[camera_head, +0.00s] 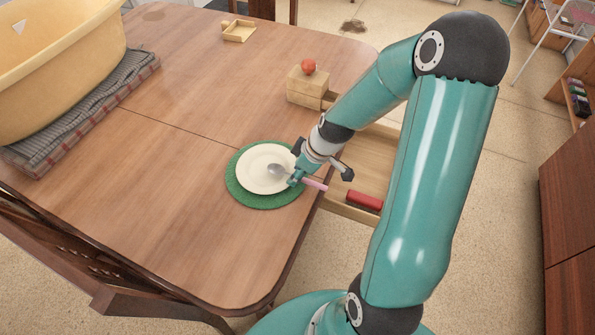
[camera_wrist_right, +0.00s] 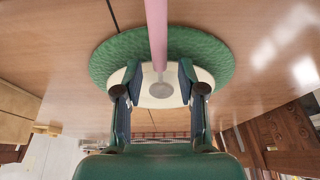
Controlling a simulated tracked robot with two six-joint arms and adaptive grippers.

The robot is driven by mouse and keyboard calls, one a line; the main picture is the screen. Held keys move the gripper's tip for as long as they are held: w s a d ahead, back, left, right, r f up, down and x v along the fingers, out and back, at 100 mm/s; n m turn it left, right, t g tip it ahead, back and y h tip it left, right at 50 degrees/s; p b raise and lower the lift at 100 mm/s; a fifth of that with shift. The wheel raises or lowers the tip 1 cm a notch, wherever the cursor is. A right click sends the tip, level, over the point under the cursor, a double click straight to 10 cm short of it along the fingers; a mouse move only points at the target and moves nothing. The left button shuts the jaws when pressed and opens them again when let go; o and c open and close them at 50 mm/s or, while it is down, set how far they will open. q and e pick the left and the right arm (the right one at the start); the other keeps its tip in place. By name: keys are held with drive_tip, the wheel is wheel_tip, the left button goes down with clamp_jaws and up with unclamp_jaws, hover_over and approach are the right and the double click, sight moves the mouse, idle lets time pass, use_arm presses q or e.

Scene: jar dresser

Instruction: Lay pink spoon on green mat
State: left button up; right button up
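The green mat (camera_head: 240,193) lies near the table's right edge, with a white plate (camera_head: 258,159) on it. The mat also shows in the right wrist view (camera_wrist_right: 112,62). The pink spoon (camera_head: 316,184) has its grey bowl over the plate and its pink handle pointing right past the mat; I cannot tell whether it touches the plate. In the right wrist view the pink handle (camera_wrist_right: 157,28) runs between the fingers. My right gripper (camera_head: 296,167) is at the plate's right side, its fingers apart on either side of the spoon. My left gripper is out of view.
A drawer (camera_head: 352,213) stands open under my right arm, with a red object (camera_head: 364,202) in it. A wooden box (camera_head: 305,88) with a red ball (camera_head: 309,66) stands behind. A yellow basin (camera_head: 60,70) is at left on a plaid cloth (camera_head: 75,113). The table's middle is clear.

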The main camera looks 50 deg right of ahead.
drive_tip(key=shift+r+p, duration=0.45)
drive_tip(key=shift+p, duration=0.1)
drive_tip(key=shift+r, duration=0.35)
drive_tip(key=v, duration=1.1)
drive_tip(key=shift+s, duration=0.2)
drive_tip(key=shift+d+r, duration=0.1)
drive_tip(key=shift+r, duration=0.05)
